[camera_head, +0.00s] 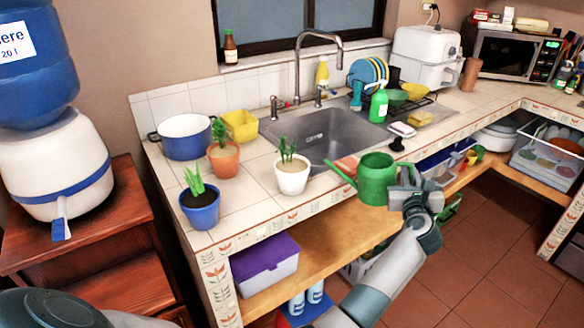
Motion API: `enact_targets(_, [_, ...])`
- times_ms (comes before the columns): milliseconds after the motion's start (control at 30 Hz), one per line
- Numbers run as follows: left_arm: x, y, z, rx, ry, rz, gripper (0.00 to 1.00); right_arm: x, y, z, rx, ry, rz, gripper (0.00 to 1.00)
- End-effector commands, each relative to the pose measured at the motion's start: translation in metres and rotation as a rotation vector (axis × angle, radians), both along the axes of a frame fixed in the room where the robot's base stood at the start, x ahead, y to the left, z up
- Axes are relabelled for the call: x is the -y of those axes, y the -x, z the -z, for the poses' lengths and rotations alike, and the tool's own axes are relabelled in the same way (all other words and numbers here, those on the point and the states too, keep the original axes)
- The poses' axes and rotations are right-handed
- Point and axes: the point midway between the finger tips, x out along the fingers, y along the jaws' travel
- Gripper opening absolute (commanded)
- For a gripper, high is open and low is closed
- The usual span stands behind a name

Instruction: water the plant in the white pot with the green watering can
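The green watering can (376,183) is held in the air in front of the counter's front edge. It looks about upright, with its spout toward the left. My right gripper (407,190) is at the can's right side and appears shut on it; the handle is hidden by the gripper. The white pot (291,178) with a small green plant (288,151) stands on the tiled counter, left of the can. The spout tip is to the right of the pot, apart from it. No water shows. My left gripper is out of view.
A blue pot plant (201,209) and a terracotta pot plant (223,161) stand left of the white pot. The sink (330,138) and faucet (318,40) are behind it. A soap bar (402,129) lies right of the sink. A purple-lidded box (264,258) sits on the shelf below.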

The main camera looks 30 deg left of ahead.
Motion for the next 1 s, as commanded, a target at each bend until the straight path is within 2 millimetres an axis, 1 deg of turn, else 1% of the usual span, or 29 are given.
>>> enact_targets(100, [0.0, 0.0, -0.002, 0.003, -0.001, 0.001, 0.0, 0.0, 0.002, 0.001, -0.002, 0.0, 0.0, 0.0])
enact_targets(267, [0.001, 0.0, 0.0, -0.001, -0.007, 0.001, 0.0, 0.0, 0.004, 0.003, -0.006, 0.001, 0.001, 0.0])
enact_targets(600, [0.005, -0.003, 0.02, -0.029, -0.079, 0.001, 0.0, 0.004, 0.007, 0.014, -0.057, 0.013, 0.005, 0.0])
enact_targets(733, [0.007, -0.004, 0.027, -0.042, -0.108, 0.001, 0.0, 0.005, 0.003, 0.013, -0.066, 0.017, 0.008, 0.0])
enact_targets(1000, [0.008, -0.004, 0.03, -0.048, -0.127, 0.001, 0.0, 0.011, 0.003, 0.012, -0.081, 0.025, 0.014, 0.0])
